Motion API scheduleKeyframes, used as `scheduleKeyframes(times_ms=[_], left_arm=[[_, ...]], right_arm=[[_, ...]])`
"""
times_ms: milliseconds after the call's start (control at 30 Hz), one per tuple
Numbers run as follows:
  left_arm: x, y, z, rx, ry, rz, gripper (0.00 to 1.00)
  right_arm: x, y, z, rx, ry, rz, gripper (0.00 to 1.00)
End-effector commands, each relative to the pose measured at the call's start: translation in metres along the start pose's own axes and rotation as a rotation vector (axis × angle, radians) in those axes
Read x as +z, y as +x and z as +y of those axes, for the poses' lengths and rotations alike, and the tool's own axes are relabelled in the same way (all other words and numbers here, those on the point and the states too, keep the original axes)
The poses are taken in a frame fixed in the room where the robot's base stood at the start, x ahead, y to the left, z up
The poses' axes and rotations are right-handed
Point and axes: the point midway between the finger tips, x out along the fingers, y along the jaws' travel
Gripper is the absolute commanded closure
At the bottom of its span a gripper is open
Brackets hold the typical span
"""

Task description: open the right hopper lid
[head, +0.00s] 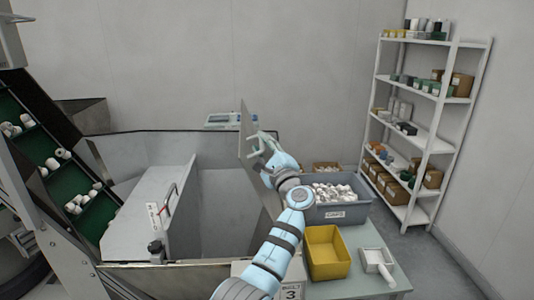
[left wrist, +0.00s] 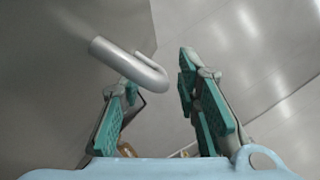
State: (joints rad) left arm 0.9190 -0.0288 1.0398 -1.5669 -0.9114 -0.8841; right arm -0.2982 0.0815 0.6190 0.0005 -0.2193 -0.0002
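The right hopper lid (head: 246,122) stands raised and steeply tilted at the right side of the hopper, seen nearly edge-on. The right part of the hopper (head: 228,212) lies open below it. My left gripper (head: 260,145) is at the raised lid, on its right side. In the left wrist view the grey bar handle (left wrist: 128,63) lies close in front of the fingertips, nearer the left finger. The left gripper's fingers (left wrist: 157,88) are spread apart, not clamped on the handle; I cannot tell whether they touch it. My right gripper is not in view.
The left lid (head: 140,208), with its own handle, is down. A grey crate of white caps (head: 340,211), a yellow bin (head: 327,253) and a white scoop (head: 378,262) are on the table at right. A shelf rack (head: 423,130) stands behind. A green conveyor (head: 42,150) rises at left.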

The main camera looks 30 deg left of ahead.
Motion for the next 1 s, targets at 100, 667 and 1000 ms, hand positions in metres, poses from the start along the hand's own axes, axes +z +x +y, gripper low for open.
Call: scheduleKeyframes(times_ms=[100, 667, 1000], left_arm=[[-0.002, -0.026, 0.001, 0.001, -0.004, 0.005, 0.7], [0.0, -0.113, 0.001, 0.001, 0.0, 0.0, 0.7], [0.0, -0.112, 0.0, 0.001, 0.0, 0.0, 0.7]], right_arm=[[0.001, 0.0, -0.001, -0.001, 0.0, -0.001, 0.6], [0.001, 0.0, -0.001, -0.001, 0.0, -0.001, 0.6], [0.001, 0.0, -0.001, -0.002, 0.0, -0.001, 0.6]])
